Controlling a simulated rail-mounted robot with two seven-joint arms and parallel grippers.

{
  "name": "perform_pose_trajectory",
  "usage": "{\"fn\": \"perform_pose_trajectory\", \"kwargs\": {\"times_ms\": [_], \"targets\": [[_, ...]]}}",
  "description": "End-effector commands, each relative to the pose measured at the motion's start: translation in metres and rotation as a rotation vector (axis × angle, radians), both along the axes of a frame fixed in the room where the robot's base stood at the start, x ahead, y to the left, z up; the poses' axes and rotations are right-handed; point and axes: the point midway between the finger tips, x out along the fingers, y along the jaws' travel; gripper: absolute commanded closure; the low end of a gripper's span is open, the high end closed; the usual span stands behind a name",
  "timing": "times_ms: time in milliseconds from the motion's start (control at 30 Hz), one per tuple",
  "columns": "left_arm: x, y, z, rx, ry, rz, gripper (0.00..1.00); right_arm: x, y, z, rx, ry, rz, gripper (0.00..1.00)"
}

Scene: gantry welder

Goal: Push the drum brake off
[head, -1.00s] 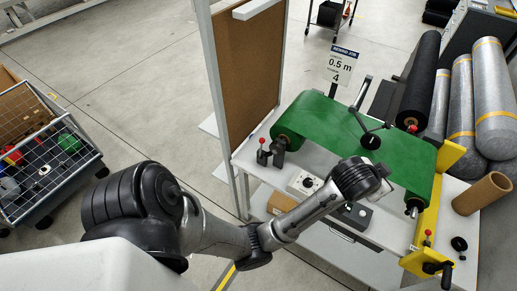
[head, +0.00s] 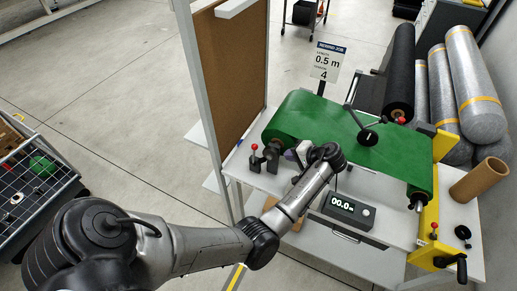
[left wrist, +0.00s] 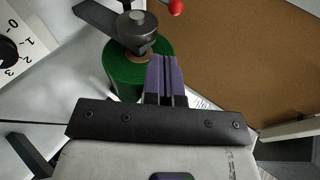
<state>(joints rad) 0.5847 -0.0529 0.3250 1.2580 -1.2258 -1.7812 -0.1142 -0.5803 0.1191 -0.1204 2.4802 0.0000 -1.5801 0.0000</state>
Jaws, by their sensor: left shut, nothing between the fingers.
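A short lever with a red ball knob (head: 254,147) stands at the left end of the green drum (head: 300,117); it looks like the drum brake, though I cannot be sure. In the left wrist view, the red knob (left wrist: 176,7) is cut by the top edge, beside a dark hub and bracket (left wrist: 137,30) at the end of the green roll (left wrist: 122,75). My left gripper (head: 294,153) is at the drum's near left end, right of the red-knobbed lever. Its purple fingers (left wrist: 166,75) are shut and empty, apparently apart from the knob. Contact with the roll is unclear.
A crank arm (head: 366,120) rests over the green sheet. Other red knobs show by the black roll (head: 401,120) and the yellow frame (head: 434,226). A display box (head: 350,208) stands below the sheet. A brown board (head: 228,85) stands left of the table.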

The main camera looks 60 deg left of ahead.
Motion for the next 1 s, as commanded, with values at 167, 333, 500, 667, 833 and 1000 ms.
{"fn": "perform_pose_trajectory", "kwargs": {"times_ms": [167,333,500,667,833,1000], "targets": [[-0.001,-0.001,0.0,-0.012,0.018,-0.004,1.0,0.0,-0.002,0.0,-0.008,0.0,0.005,0.57],[-0.001,-0.001,0.0,-0.013,0.017,-0.004,1.0,0.0,-0.002,0.0,-0.008,0.0,0.005,0.57],[-0.003,0.002,-0.003,-0.013,0.017,-0.004,1.0,0.0,-0.002,0.001,-0.005,0.0,0.003,0.57],[-0.009,0.017,-0.013,-0.012,0.017,-0.002,1.0,0.0,-0.001,0.003,-0.001,0.0,0.001,0.57],[-0.02,0.041,-0.03,-0.012,0.019,-0.003,1.0,0.0,0.001,0.006,0.002,0.0,-0.003,0.57],[-0.03,0.065,-0.049,-0.012,0.017,-0.003,1.0,0.0,0.001,0.008,0.004,0.0,-0.003,0.57]]}}
